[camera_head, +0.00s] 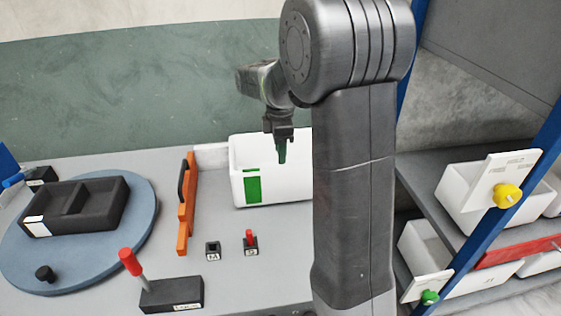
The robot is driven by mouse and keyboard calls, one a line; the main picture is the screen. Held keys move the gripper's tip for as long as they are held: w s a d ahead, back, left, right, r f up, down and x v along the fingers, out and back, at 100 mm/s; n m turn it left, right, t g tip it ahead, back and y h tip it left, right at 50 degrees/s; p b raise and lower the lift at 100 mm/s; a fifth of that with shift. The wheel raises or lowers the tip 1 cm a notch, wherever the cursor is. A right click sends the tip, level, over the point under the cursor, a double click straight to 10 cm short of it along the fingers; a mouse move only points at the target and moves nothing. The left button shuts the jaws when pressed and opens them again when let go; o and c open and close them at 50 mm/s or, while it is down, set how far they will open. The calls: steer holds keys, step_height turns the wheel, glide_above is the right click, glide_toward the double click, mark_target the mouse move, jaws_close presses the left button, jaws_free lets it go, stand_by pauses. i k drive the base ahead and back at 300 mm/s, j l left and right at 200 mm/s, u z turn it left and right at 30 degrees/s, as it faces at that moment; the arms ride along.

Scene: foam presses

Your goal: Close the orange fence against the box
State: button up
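The orange fence (185,238) is a narrow upright bar with a black handle on its left side. It stands on the grey table, left of the white box (290,178). A strip of bare table shows between the fence and the box. The box has a green label on its front, and my arm hides its right part. My gripper (281,157) points down over the box, right of the fence and apart from it. I see its fingers nearly edge-on, so their opening is unclear.
A blue turntable (140,225) with a black divided tray (108,210) is at left. Two small black blocks (213,251) (251,248), one with a red top, stand in front of the box. A red-handled lever (131,262) rises at the front. Shelves with white bins (468,196) are at right.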

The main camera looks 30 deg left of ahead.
mark_target(188, 179)
steer(key=u, duration=2.2)
